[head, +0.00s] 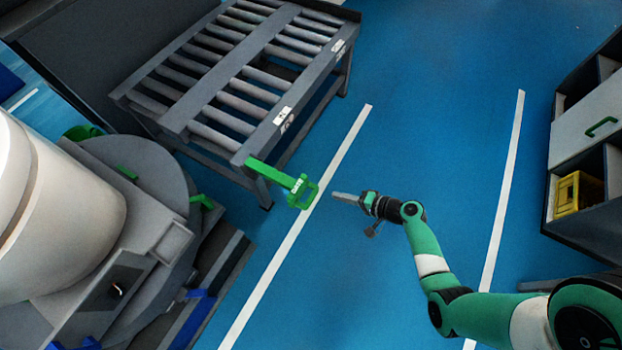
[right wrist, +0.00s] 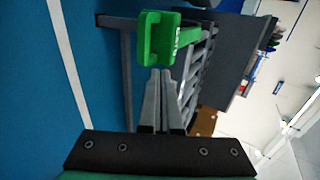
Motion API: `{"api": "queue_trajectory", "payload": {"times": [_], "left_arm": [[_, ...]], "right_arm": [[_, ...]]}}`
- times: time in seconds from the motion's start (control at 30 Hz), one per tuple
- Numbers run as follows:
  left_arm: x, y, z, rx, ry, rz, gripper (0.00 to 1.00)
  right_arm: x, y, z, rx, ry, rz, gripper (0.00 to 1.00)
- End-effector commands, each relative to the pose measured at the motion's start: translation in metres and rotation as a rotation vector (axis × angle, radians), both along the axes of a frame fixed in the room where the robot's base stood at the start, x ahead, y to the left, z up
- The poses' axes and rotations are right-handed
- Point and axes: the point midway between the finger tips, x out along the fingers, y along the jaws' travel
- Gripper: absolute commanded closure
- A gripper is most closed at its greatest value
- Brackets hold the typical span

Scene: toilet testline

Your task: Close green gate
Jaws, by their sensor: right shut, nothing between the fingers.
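The green gate (head: 285,184) is a bar with a loop-shaped end at the near corner of the roller conveyor (head: 252,144). It sticks out from the conveyor towards the right, over the white floor line. My right gripper (head: 336,195) is shut and empty, just right of the gate's loop end with a small gap showing. In the right wrist view the gate's end (right wrist: 160,40) is straight ahead of my closed fingertips (right wrist: 160,72); whether they touch it cannot be told there. My left gripper is not in view.
A large white cylinder (head: 50,215) on a grey machine stands at the left. A dark shelf with a yellow crate (head: 571,193) and a green-handled drawer (head: 602,127) stands at the right. The blue floor between conveyor and shelf is clear.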

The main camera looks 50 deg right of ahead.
Motion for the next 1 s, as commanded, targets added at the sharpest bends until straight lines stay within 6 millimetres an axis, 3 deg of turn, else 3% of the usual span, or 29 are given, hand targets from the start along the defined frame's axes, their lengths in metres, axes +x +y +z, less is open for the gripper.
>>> {"api": "queue_trajectory", "payload": {"times": [0.03, 0.2, 0.43, 0.7, 1.0], "left_arm": [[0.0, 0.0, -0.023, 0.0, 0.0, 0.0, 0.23], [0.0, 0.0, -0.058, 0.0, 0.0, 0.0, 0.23], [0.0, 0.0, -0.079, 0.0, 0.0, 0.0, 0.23], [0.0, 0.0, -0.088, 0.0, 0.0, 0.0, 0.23], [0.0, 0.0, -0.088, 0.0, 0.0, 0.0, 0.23]], "right_arm": [[0.006, 0.002, -0.015, -0.004, -0.003, 0.004, 1.0], [0.026, 0.006, -0.026, -0.004, -0.004, 0.004, 1.0], [0.069, 0.015, -0.046, -0.002, -0.001, 0.005, 1.0], [0.102, 0.02, -0.04, 0.0, -0.001, 0.001, 1.0], [0.105, 0.021, -0.038, -0.001, 0.0, 0.0, 1.0]]}}
